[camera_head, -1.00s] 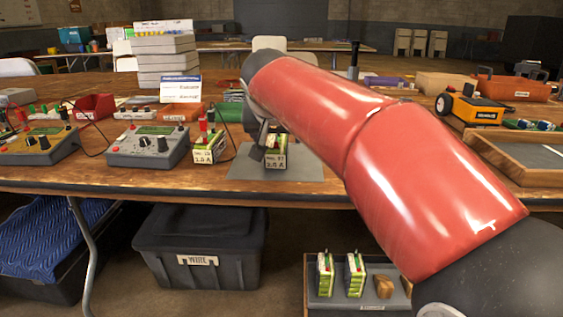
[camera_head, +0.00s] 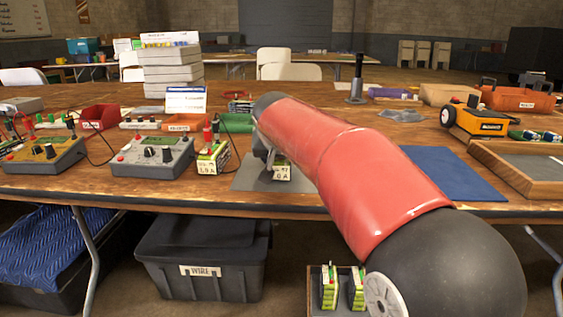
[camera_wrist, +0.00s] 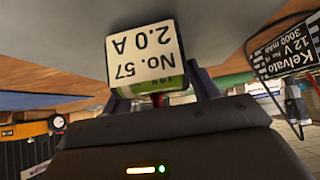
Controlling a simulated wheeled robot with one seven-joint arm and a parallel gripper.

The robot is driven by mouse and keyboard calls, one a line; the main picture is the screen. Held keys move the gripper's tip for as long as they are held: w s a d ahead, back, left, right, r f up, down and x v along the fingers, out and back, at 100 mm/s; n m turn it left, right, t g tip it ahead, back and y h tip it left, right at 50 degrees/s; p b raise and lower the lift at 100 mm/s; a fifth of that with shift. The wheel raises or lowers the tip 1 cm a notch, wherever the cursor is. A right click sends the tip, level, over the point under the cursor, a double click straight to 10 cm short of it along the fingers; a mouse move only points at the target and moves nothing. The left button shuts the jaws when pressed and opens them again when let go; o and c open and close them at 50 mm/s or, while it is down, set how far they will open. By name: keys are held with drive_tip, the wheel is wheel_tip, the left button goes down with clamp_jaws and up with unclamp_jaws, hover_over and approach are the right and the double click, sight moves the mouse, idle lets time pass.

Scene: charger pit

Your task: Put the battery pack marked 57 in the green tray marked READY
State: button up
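The battery pack marked No. 57, 2.0 A (camera_wrist: 146,54) shows in the wrist view with its cream label upside down. In the head view the pack (camera_head: 282,172) is on the grey mat (camera_head: 250,181), partly hidden by my gripper. My gripper (camera_wrist: 162,92) has one finger on each side of the pack; whether they press on it I cannot tell. My gripper (camera_head: 270,155) is mostly behind my red arm in the head view. A green tray (camera_head: 237,123) lies behind the mat, partly hidden by my arm; no marking on it is readable.
Another battery pack (camera_head: 212,157) stands left of the mat beside a grey charger (camera_head: 154,157). An orange tray (camera_head: 178,122) and a red bin (camera_head: 100,117) lie further back. A blue mat (camera_head: 455,172) and a wooden tray (camera_head: 520,172) are at the right.

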drive_tip(key=c, duration=1.2)
drive_tip(key=shift+r, duration=0.1)
clamp_jaws()
